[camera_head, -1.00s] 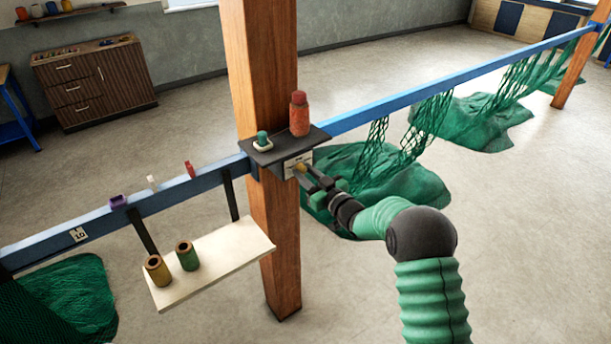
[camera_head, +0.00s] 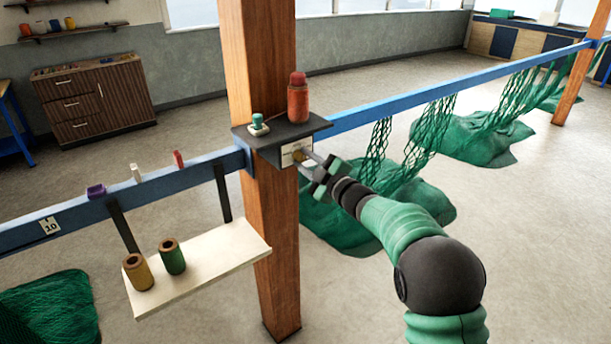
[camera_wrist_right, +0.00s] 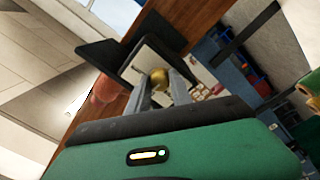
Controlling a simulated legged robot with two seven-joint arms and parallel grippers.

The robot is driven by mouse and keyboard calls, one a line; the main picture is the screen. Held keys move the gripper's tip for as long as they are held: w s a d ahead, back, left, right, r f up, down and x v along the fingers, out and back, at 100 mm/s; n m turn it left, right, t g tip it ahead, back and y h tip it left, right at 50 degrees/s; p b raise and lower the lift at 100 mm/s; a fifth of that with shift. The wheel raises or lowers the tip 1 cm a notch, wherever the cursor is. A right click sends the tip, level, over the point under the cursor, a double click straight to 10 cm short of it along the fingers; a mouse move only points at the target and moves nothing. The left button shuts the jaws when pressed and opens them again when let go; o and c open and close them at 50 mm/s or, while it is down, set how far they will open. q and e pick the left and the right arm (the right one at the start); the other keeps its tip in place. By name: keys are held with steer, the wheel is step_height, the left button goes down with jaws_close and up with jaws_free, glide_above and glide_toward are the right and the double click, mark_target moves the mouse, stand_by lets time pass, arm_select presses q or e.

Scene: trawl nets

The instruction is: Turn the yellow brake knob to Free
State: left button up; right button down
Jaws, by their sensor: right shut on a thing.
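The yellow brake knob (camera_head: 298,155) sits on a small white plate (camera_head: 288,152) on the bracket at the wooden post. In the right wrist view the knob (camera_wrist_right: 158,78) looks brass-yellow and round, between my two grey fingers. My right gripper (camera_head: 303,157) reaches in from the right and is shut on the knob. The fingers hide part of the knob, and the plate's markings (camera_wrist_right: 205,92) are too small to read, so I cannot tell which way the knob points. My left gripper is not in view.
A dark shelf (camera_head: 285,134) above the knob holds a red bottle (camera_head: 298,100) and a small teal-topped item (camera_head: 258,125). The wooden post (camera_head: 262,60), blue rail (camera_head: 450,90) and green nets (camera_head: 465,138) are close by. A pale shelf (camera_head: 205,265) hangs at left with two spools.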

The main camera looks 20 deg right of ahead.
steer(key=n+b, duration=1.2)
steer(key=shift+f+y, duration=0.2)
steer(key=shift+y, duration=0.1)
steer(key=shift+n+b, duration=0.7)
steer(key=shift+n, duration=0.4)
steer(key=c, duration=1.3)
jaws_free()
steer(key=shift+o, duration=0.7)
steer(key=shift+w+a, duration=0.1)
steer(key=shift+w, duration=0.05)
steer(key=shift+r, duration=0.15)
